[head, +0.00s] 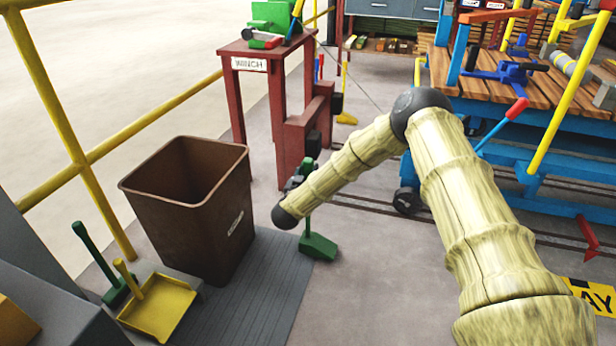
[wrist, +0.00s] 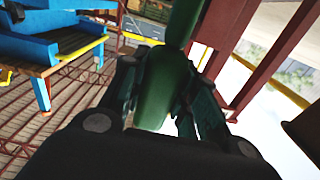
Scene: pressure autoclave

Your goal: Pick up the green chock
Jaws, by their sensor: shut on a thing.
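The green chock (head: 318,246) is in the middle of the head view, with its wedge low and its handle running up to my gripper. My gripper (head: 298,180) is shut on the handle, partly hidden behind my wrist. In the wrist view the green handle (wrist: 158,95) stands between the two dark fingers of my gripper (wrist: 165,100). The wedge is at or close above the floor by the grey mat's corner; I cannot tell whether it touches.
A brown bin (head: 190,205) stands left of the chock. A yellow dustpan (head: 160,306) and a green brush (head: 112,285) lie nearer. A red winch stand (head: 264,58) is behind. A blue cart (head: 556,135) on rails is at the right. A yellow railing (head: 85,165) runs along the left.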

